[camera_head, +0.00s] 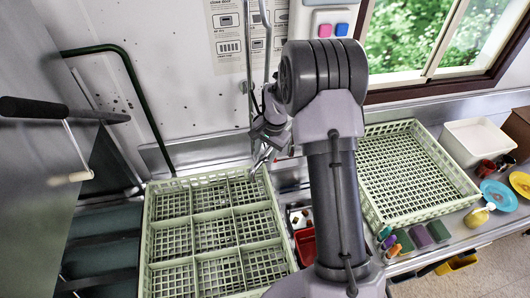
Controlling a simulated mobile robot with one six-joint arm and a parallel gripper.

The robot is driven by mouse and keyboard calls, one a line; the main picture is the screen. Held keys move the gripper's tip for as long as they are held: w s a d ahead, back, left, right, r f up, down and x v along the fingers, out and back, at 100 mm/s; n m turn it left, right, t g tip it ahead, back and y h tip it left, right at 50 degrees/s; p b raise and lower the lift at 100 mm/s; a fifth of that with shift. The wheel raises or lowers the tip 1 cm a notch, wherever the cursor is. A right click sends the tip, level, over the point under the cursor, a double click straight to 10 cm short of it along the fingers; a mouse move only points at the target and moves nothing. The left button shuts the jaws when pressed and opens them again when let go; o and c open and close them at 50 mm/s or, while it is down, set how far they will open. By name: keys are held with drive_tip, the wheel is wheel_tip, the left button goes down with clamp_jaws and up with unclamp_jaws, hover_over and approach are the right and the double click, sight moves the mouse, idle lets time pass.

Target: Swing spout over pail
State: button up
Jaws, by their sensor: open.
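Chrome riser pipes (249,95) run down the back wall behind my wrist. A short silver piece (262,160), which looks like the spout, slants down-left over the back right corner of the left green rack. My gripper (268,137) is at the back, close to the pipes and just above the silver piece. It is small and partly hidden by my own arm; whether it touches the spout I cannot tell. No pail can be made out for certain. A red container (306,246) sits low right of the left rack, partly hidden by my arm.
A divided pale green rack (148,235) stands left of centre, another green rack (440,150) to the right. A white bin (478,137), plates (499,196) and small bottles crowd the right counter. A hood with a black handle (35,108) is at the left.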

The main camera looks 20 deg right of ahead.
clamp_jaws()
idle(1.4)
